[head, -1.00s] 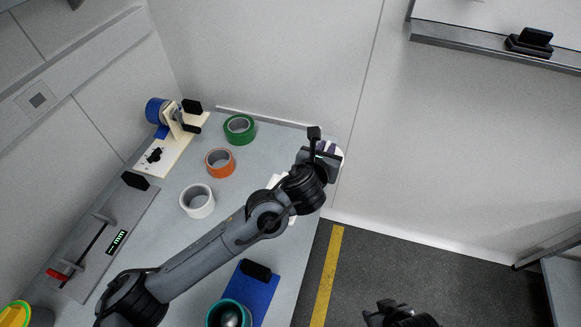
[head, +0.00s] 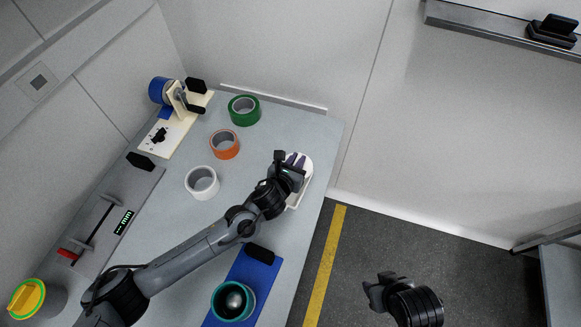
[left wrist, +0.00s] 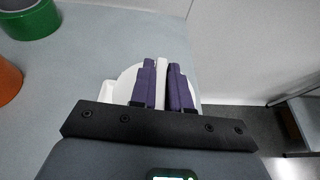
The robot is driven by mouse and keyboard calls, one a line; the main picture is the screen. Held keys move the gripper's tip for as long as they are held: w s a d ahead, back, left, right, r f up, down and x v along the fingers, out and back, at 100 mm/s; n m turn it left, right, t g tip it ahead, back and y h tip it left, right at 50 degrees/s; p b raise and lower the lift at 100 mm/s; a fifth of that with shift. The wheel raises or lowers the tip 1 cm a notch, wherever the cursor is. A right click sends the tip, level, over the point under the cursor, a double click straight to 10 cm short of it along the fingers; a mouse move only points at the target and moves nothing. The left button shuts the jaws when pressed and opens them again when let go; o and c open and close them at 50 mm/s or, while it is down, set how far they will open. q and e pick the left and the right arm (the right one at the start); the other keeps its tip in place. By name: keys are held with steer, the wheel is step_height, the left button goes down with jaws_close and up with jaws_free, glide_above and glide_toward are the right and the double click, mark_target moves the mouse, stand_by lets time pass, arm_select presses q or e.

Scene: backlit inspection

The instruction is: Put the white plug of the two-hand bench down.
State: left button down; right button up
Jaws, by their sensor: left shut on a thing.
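My left gripper (head: 296,160) is over the far right part of the table. Its two purple fingers (left wrist: 164,84) are shut on a narrow white piece, the white plug (left wrist: 162,76), in the left wrist view. A white rounded thing (left wrist: 125,84), seemingly part of the two-hand bench, lies behind the fingers. In the head view a white base (head: 305,187) shows beside and below the gripper, mostly hidden by my arm. I cannot tell whether the plug touches it. My right gripper (head: 374,289) is over the floor, right of the table; its jaw opening is unclear.
A blue mat (head: 262,271) with a teal cup (head: 218,302) lies nearer. A tape dispenser (head: 180,100) and grey slider board (head: 140,185) line the left side.

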arm_select(q)
steer(key=shift+w+a+f, duration=0.3)
steer(key=shift+a, duration=0.15)
steer(key=shift+w+a+f, duration=0.3)
steer(key=shift+a, duration=0.15)
steer(key=shift+f+b, duration=0.35)
steer(key=shift+f, duration=1.65)
steer(key=shift+f, duration=0.2)
steer(key=c, duration=1.1)
jaws_free()
steer(key=shift+r, duration=0.1)
steer(key=shift+r, duration=0.2)
steer(key=p+v, duration=0.2)
steer(key=v, duration=1)
steer(key=shift+f, duration=0.1)
